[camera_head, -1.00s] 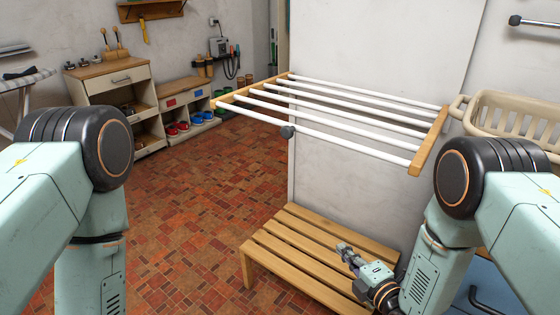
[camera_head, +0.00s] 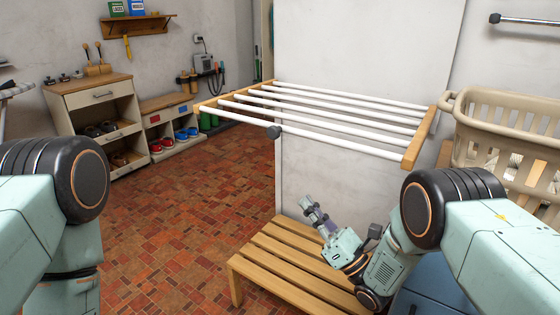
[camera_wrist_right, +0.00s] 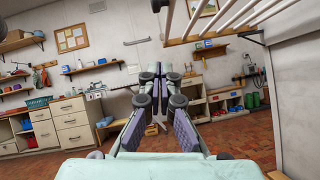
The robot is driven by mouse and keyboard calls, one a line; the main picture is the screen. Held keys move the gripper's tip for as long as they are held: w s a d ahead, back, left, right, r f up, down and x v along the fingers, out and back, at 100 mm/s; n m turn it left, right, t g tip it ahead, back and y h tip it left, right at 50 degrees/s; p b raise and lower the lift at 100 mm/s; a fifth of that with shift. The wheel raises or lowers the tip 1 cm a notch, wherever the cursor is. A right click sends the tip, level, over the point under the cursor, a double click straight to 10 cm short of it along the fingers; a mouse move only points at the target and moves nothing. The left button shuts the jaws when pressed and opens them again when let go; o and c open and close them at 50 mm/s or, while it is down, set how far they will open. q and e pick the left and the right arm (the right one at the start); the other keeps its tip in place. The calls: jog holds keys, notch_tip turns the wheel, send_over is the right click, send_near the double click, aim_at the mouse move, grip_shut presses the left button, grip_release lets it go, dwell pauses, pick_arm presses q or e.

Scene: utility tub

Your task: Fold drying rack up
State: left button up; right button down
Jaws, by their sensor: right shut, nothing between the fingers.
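The drying rack (camera_head: 318,118) juts out level from the white wall panel, unfolded. It has several white bars between two wooden side rails, and a dark round knob (camera_head: 274,132) on its front bar. My right gripper (camera_head: 308,203) is shut and empty, below the rack and above the wooden bench, pointing up and to the left. In the right wrist view, the shut fingers (camera_wrist_right: 160,75) point into the room and the rack's bars (camera_wrist_right: 235,20) show at upper right, apart from the fingers. My left arm shows at the left edge of the head view, but its gripper is out of view.
A slatted wooden bench (camera_head: 285,265) stands under the rack. A beige laundry basket (camera_head: 505,135) is close to the rack's right end. A cabinet (camera_head: 100,120) and a shoe shelf (camera_head: 170,130) stand at the back left. The tiled floor (camera_head: 185,215) on the left is clear.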

jog(key=w+a+r, duration=0.3)
jog(key=r, duration=0.2)
jog(key=w+a+r+n+b, duration=0.1)
jog(key=w+a+r, duration=0.2)
jog(key=r, duration=0.2)
jog(key=shift+w+a+r+y, duration=0.15)
jog(key=shift+a+y, duration=0.05)
jog(key=shift+y, duration=0.1)
jog(key=shift+r, duration=0.1)
